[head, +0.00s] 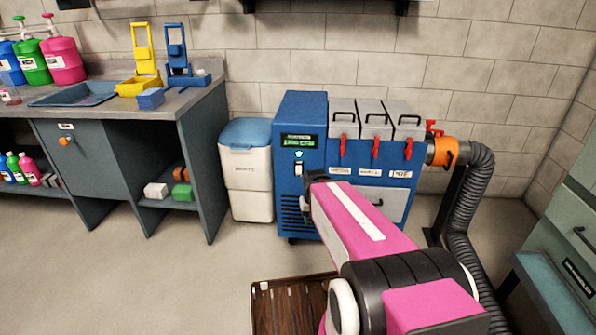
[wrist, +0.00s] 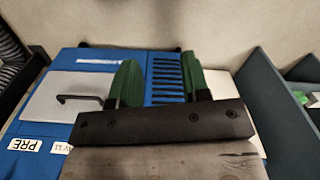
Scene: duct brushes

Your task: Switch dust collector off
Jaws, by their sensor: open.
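The dust collector (head: 313,112) is a blue cabinet against the back wall. A lit green display (head: 299,142) sits at its upper left, with a small white-and-black switch (head: 298,169) below. In the head view my pink arm reaches to the cabinet's lower left front, and my gripper's fingertips cannot be made out clearly there. In the wrist view my gripper (wrist: 165,86) has two green fingertips apart with nothing between them. The dust collector's blue front (wrist: 98,62) and dark vent slots (wrist: 166,75) lie behind them. The switch is not visible in the wrist view.
Three grey lidded units with red clamps (head: 375,148) top the cabinet's right side. An orange coupling (head: 444,152) joins a black hose (head: 470,210). A white bin with a blue lid (head: 246,170) stands close left. A brown slatted mat (head: 290,305) lies on the floor in front.

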